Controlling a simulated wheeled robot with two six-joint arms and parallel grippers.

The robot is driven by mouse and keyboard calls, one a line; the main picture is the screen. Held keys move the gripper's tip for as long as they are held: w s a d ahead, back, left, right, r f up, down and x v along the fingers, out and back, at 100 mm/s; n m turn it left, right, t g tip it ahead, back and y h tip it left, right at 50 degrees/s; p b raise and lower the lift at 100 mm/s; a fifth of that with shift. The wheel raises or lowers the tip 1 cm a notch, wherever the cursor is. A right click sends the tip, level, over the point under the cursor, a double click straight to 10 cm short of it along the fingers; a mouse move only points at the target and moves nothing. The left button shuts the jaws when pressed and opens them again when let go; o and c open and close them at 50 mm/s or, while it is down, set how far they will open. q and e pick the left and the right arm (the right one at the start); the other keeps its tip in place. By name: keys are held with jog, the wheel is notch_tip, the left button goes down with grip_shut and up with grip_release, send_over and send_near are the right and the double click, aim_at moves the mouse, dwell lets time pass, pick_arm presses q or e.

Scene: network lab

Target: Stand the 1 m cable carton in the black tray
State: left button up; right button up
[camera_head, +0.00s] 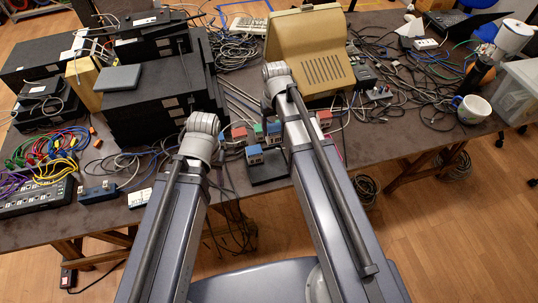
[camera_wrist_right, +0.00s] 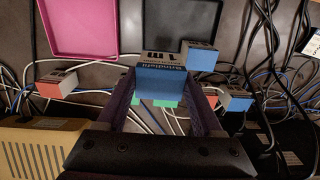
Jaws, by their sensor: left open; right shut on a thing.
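In the right wrist view my right gripper (camera_wrist_right: 163,100) is shut on a carton (camera_wrist_right: 162,88) with a blue front and a printed pale top. The large mark on its top looks like "1 m", small to read. The black tray (camera_wrist_right: 172,18) lies just beyond it; the tray also shows in the head view (camera_head: 268,175), partly behind my right arm. Whether the held carton is over the tray's edge or short of it I cannot tell. Another blue-and-white carton (camera_wrist_right: 200,57) overlaps the tray's corner in the picture. My left gripper does not show.
A pink tray (camera_wrist_right: 80,22) lies beside the black one. A second blue carton (camera_wrist_right: 235,98), a red carton (camera_wrist_right: 57,86) and a green one (camera_wrist_right: 167,104) stand close by. Loose cables, a beige monitor (camera_head: 310,55) and black network boxes (camera_head: 160,100) crowd the table.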

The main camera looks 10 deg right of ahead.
jog(key=shift+f+b, duration=4.25)
jog(key=shift+f, duration=0.4)
jog(key=shift+f, duration=0.1)
jog(key=o, duration=1.2)
notch_tip(320, 180, up, 12)
jog(key=p, duration=1.2)
jog(key=shift+r, duration=0.2)
jog(key=s+a+n+h, duration=0.1)
jog(key=s+a+n, duration=0.2)
jog(key=s+a, duration=0.7)
jog(key=s, duration=0.4)
jog(key=shift+s+a, duration=0.15)
jog(key=shift+a, duration=0.1)
